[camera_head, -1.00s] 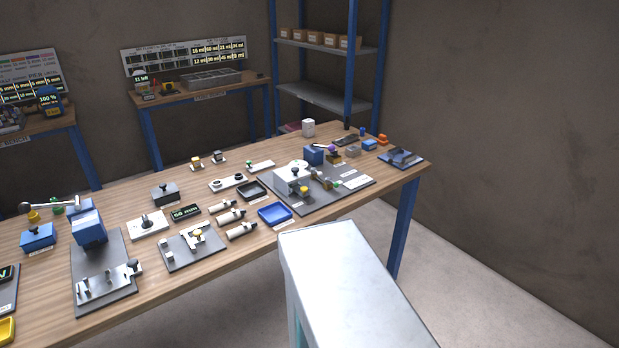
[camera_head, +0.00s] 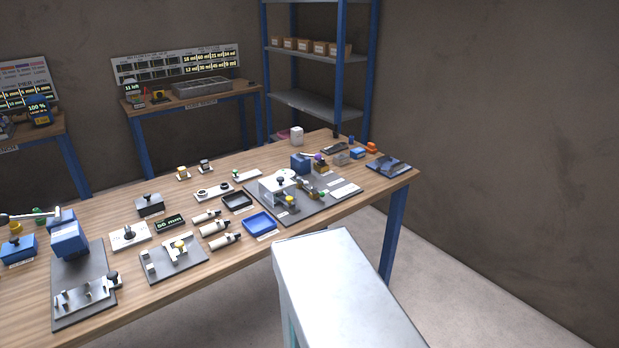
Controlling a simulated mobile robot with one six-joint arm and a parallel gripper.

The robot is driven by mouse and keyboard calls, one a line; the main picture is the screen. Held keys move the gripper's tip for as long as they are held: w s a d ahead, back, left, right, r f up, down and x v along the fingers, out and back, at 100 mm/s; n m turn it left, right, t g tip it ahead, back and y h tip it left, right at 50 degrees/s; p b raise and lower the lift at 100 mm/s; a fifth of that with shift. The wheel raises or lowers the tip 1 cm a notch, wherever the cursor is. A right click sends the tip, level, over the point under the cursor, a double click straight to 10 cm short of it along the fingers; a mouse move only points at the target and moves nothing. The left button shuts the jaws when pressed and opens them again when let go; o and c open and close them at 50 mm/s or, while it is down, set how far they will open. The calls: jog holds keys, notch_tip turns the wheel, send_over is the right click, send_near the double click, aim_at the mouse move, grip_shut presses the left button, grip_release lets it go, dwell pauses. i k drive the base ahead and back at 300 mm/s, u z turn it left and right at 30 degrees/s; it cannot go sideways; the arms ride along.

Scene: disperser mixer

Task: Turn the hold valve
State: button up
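No label naming a hold valve is legible, so I cannot tell which part it is. The white block with a dark knob (camera_head: 280,183) sits on a grey plate at the right part of the workbench (camera_head: 210,265). Small brass-coloured fittings with a green part (camera_head: 308,186) lie beside it on the same plate. Another dark knob (camera_head: 129,234) stands on a white plate left of the middle. A dark knob (camera_head: 112,277) also shows at the end of a metal fixture at the front left. My gripper is not in view.
A large pale box shape (camera_head: 335,285), probably part of my body, fills the lower middle. A blue tray (camera_head: 258,223) and a black tray (camera_head: 237,200) lie on the bench. Blue-framed shelves (camera_head: 305,100) stand behind. The floor (camera_head: 480,290) at right is clear.

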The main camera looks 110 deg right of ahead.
aim_at(299, 179)
jog(key=z, duration=0.1)
jog(key=k, duration=2.95)
jog(key=z, duration=0.7)
